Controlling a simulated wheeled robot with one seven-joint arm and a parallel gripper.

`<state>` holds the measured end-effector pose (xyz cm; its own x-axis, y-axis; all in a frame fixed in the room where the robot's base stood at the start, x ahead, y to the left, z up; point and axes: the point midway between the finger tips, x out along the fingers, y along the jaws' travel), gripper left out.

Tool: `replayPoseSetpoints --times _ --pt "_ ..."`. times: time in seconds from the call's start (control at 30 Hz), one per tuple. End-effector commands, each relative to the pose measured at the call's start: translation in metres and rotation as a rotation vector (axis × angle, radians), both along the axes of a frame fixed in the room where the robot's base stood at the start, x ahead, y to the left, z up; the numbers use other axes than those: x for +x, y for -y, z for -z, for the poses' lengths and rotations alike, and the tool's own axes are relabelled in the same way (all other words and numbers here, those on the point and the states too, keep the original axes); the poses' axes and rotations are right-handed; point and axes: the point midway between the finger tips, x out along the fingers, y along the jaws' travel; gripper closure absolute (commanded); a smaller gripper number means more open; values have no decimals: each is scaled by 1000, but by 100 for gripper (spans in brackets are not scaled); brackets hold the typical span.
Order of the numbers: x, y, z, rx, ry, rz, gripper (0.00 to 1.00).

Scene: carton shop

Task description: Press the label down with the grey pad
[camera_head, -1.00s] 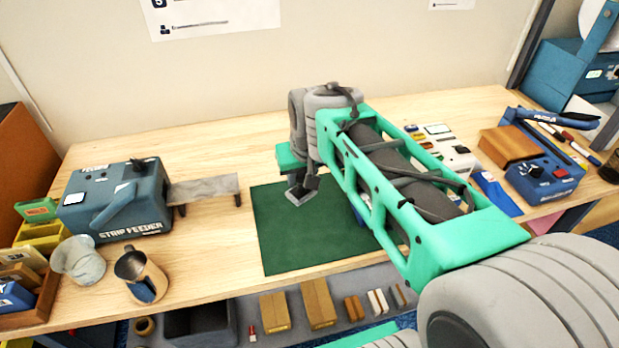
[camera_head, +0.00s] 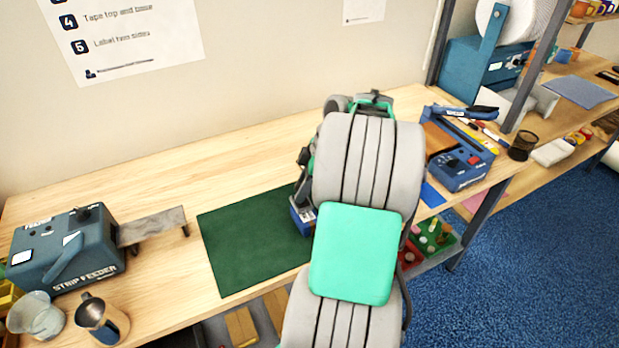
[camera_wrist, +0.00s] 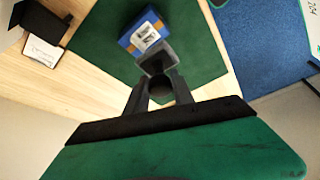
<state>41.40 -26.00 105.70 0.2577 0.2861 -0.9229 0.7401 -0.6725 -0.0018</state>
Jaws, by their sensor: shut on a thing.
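A small blue carton (camera_wrist: 136,43) stands on the dark green mat (camera_wrist: 88,40), with a white printed label (camera_wrist: 146,37) on its face towards the wrist camera. In the head view the carton (camera_head: 301,219) shows at the mat's right side, partly hidden by my arm. My gripper (camera_wrist: 158,92) is shut on the dark round grip of the grey pad (camera_wrist: 157,57). The pad overlaps the carton's near edge just below the label in the wrist view. I cannot tell whether it touches. In the head view my arm hides the gripper and pad.
A blue device (camera_head: 461,160) stands to the right of my arm. The mat's left part and the bench behind it are clear.

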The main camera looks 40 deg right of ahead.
Motion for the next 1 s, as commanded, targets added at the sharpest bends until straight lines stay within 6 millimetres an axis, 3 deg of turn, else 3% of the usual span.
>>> replayPoseSetpoints --times 0.13,0.6,1.0 --pt "-14 16 2 -2 1 -57 100" --pt "-14 15 51 -3 0 -59 100" --pt "-14 15 53 -3 0 -58 100"
